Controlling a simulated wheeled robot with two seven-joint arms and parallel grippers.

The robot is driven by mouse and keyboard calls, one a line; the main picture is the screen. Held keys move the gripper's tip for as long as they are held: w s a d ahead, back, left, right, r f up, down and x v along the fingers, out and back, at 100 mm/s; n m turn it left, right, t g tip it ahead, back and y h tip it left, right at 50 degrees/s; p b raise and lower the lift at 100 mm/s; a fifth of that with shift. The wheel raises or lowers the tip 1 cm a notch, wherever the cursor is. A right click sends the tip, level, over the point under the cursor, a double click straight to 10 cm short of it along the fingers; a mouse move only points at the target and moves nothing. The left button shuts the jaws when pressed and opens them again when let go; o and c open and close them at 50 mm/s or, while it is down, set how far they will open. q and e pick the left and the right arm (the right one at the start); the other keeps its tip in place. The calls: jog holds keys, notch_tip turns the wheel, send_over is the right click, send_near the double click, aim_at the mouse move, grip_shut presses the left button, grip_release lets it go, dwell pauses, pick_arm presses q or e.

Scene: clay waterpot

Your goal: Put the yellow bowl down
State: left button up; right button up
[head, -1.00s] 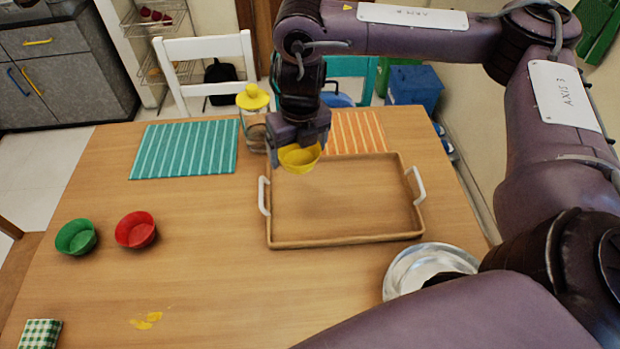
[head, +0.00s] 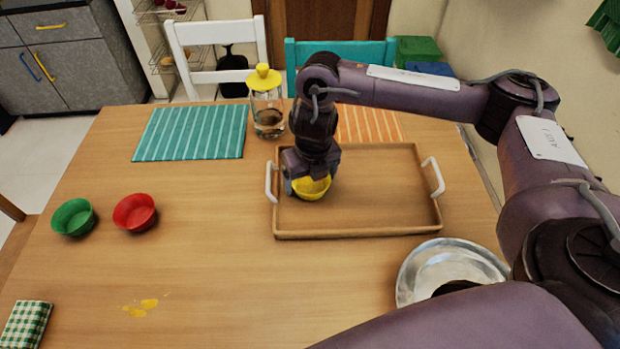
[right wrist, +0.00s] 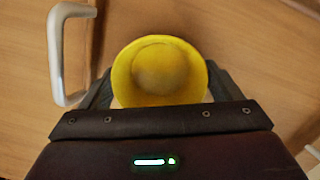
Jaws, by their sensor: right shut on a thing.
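The yellow bowl (head: 312,189) is held by my right gripper (head: 311,178), low inside the left part of the wooden tray (head: 375,214). In the right wrist view the yellow bowl (right wrist: 160,68) sits upright between the fingers, its open side toward the camera. The right gripper (right wrist: 158,95) is shut on it. I cannot tell whether the bowl's base touches the tray floor. The tray's left white handle (head: 270,182) is close beside the gripper. My left gripper is in neither view.
A red bowl (head: 134,213) and a green bowl (head: 73,217) stand left on the table. A glass jar with a yellow lid (head: 267,104) stands behind the tray. A metal bowl (head: 449,265) is at front right. The tray's right half is clear.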

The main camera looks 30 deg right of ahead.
aim_at(312, 191)
jog(key=o, duration=0.8)
jog(key=shift+f, duration=0.1)
jog(key=shift+o, duration=0.2)
notch_tip(312, 191, up, 12)
jog(key=s+p, duration=0.1)
jog(key=p, duration=0.3)
jog(key=shift+s+p, duration=0.25)
jog(key=shift+p, duration=0.15)
jog(key=shift+a, duration=0.1)
